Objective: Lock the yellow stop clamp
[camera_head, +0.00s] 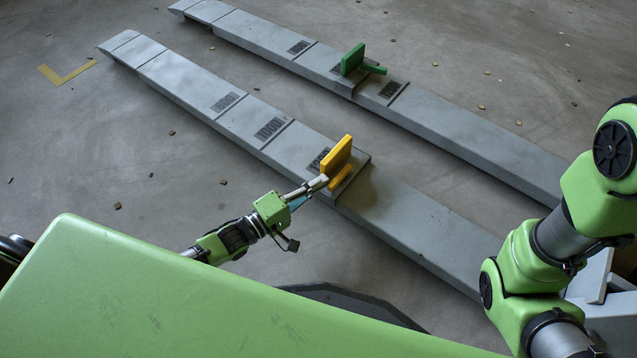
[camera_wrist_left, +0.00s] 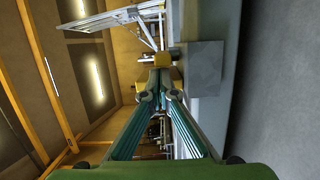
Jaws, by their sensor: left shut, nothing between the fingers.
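The yellow stop clamp (camera_head: 337,154) sits on the nearer grey rail (camera_head: 215,98). Its flat plate stands upright and slightly tilted, with a short yellow lever (camera_head: 342,178) low on its near right side. My left gripper (camera_head: 325,181) is shut and empty, with its tips right at the clamp's near side, beside the lever. I cannot tell for sure whether they touch it. In the left wrist view the shut fingers (camera_wrist_left: 161,92) point at yellow parts of the clamp (camera_wrist_left: 161,59), and the tips cover some of it. My right gripper is not in view.
A green clamp (camera_head: 353,58) with a green lever stands on the farther parallel rail (camera_head: 450,122). A floor gap separates the rails. A yellow corner marking (camera_head: 67,76) lies on the floor at left. Small debris is scattered about. The floor left of the nearer rail is mostly clear.

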